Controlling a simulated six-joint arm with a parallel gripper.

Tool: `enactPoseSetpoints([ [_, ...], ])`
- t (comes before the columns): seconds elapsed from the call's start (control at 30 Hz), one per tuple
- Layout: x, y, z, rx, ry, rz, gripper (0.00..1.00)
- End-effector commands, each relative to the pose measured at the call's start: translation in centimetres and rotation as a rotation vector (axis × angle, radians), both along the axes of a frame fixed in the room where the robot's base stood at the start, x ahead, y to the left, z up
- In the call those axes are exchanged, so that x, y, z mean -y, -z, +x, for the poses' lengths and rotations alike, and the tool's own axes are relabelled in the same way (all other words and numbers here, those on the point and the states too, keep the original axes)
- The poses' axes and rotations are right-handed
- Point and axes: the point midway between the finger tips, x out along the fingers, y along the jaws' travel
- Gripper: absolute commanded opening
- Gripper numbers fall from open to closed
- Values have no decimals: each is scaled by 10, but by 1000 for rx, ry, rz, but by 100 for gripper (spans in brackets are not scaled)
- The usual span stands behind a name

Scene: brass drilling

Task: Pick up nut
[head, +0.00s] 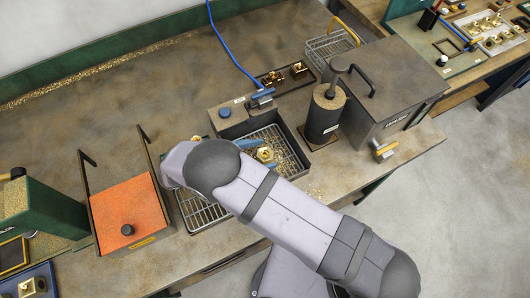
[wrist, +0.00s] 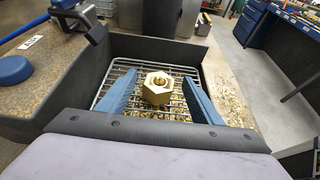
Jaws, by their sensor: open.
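The brass hex nut (wrist: 157,90) lies on a wire rack (wrist: 190,72) inside a dark-walled tray, its threaded hole facing up. In the wrist view my gripper (wrist: 159,78) is open, with one blue finger on each side of the nut. A gap shows between the nut and each finger, and nothing is held. The nut also shows in the head view (head: 265,154), close beyond the end of my arm, with blue finger parts near it. How far the fingertips are above the rack I cannot tell.
Dark tray walls enclose the rack. A dark cylinder (head: 325,115) and a grey lidded box (head: 390,85) are to the right, an orange-topped box (head: 127,215) to the left. Brass chips are scattered around.

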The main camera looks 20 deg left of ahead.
Motion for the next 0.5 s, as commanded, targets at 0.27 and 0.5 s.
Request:
enactPoseSetpoints([
  [0.27, 0, 1, 0, 0, 0, 0, 38],
  [0.5, 0, -1, 0, 2, -1, 0, 0],
])
